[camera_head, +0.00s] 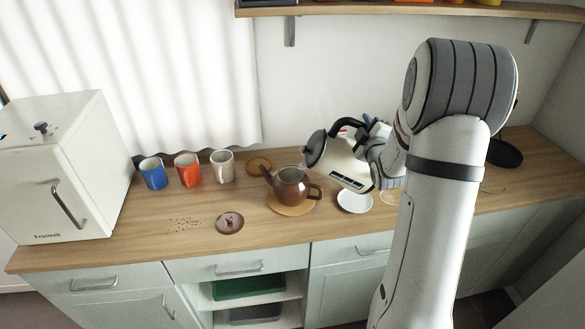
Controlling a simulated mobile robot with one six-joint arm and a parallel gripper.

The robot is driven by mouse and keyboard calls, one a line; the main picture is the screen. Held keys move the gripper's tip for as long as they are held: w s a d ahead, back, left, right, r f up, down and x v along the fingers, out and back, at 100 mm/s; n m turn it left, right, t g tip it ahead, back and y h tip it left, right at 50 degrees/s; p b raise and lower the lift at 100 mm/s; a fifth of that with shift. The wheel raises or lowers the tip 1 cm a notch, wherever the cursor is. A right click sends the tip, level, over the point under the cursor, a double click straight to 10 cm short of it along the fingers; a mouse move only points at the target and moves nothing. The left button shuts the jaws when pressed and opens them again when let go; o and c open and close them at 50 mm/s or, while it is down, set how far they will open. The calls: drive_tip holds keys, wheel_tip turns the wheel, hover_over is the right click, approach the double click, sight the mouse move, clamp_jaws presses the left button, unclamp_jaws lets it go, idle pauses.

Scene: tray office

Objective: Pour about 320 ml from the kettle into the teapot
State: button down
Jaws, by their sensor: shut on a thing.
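The kettle (342,160) is cream-white with a dark handle and a dark lid that stands open on its left side. My gripper (368,132) is shut on the kettle's handle and holds it tilted to the left, above the counter and beside the teapot. The brown teapot (291,187) sits without its lid on a round cork mat (291,209), with its spout to the left and its handle to the right. The brown teapot lid (229,223) lies on the counter at the front left. I cannot make out any stream of water between kettle and teapot.
Blue (153,174), orange (187,170) and white (222,166) mugs stand at the back left. A white saucer (354,202) lies right of the teapot. A small fridge (62,165) stands at the left end. Dark crumbs (183,225) lie in front of the mugs. A shelf (400,9) hangs above.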

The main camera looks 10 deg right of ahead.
sight(351, 140)
drive_tip(key=shift+w+a+r+n+p, duration=0.1)
drive_tip(key=shift+a+r+n+p, duration=0.4)
drive_tip(key=shift+r+p, duration=0.3)
drive_tip(key=shift+a+r+n+p, duration=0.4)
drive_tip(key=shift+a+r+p, duration=0.2)
drive_tip(key=shift+r+p, duration=0.15)
drive_tip(key=shift+a+r, duration=0.1)
drive_tip(key=shift+a, duration=0.05)
drive_tip(key=shift+a+n, duration=0.3)
drive_tip(key=shift+w+a+r+n+b, duration=0.1)
drive_tip(key=shift+a+r+n+b, duration=0.3)
drive_tip(key=shift+a, duration=0.35)
drive_tip(key=shift+w+a+r+n+b, duration=0.1)
drive_tip(key=shift+a+r+n+b, duration=0.1)
drive_tip(key=shift+a+r+b, duration=0.35)
drive_tip(key=shift+a+r, duration=0.1)
drive_tip(key=shift+a, duration=0.4)
drive_tip(key=shift+w+a+r+n+b, duration=0.1)
drive_tip(key=shift+a+r+n+b, duration=0.3)
drive_tip(key=shift+a, duration=0.2)
drive_tip(key=shift+w+a+r+n+b, duration=0.1)
drive_tip(key=shift+a+r+n+b, duration=0.15)
drive_tip(key=shift+a+n+b, duration=0.3)
idle(3.0)
